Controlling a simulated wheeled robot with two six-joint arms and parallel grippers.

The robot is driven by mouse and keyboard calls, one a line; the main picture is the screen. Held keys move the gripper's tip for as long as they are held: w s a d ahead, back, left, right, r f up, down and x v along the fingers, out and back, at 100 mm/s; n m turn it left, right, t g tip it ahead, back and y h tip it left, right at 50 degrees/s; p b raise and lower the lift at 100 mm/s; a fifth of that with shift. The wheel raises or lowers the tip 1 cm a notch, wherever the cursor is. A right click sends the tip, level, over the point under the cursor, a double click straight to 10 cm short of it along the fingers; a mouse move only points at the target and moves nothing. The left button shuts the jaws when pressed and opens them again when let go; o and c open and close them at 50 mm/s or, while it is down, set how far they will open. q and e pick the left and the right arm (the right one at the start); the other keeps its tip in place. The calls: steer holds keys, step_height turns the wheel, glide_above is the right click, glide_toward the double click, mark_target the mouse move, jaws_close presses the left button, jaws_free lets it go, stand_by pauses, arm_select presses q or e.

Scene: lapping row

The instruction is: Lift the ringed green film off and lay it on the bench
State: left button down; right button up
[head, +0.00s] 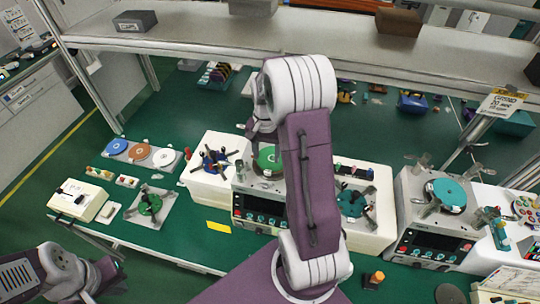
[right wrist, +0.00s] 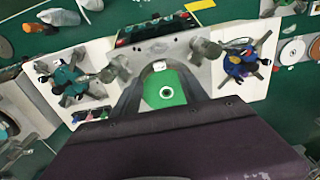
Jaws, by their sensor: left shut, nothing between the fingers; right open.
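The green film (head: 268,158) lies on top of the middle machine (head: 258,208) in the head view, partly hidden by my right arm. In the right wrist view the green film (right wrist: 165,84) shows a white ring with a dark centre. My right gripper (right wrist: 163,108) is open, its two dark fingers on either side of the film with nothing held. I cannot tell how high the fingertips are above the film. The green bench (head: 170,240) runs under the machines.
A white machine with a teal disc (head: 446,193) stands at the right. White blocks with a blue fixture (head: 214,161) and a teal fixture (head: 352,203) flank the middle machine. A green-topped fixture (head: 149,204) stands at the left. A grey shelf (head: 200,33) crosses above. Bare bench shows beside the yellow label (head: 218,227).

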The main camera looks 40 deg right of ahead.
mark_target(268, 172)
steer(key=f, duration=0.2)
steer(key=f+p, duration=0.1)
steer(key=f, duration=0.1)
steer(key=shift+w+d, duration=0.15)
steer(key=shift+w, duration=0.05)
steer(key=f+p, duration=0.2)
steer(key=f, duration=0.2)
steer(key=shift+s+f+p, duration=0.15)
steer(key=shift+s+p, duration=0.15)
steer(key=shift+p, duration=0.1)
steer(key=shift+w+d+f, duration=0.1)
steer(key=shift+w+f, duration=0.1)
steer(key=shift+f, duration=0.2)
steer(key=shift+s+r, duration=0.1)
jaws_close()
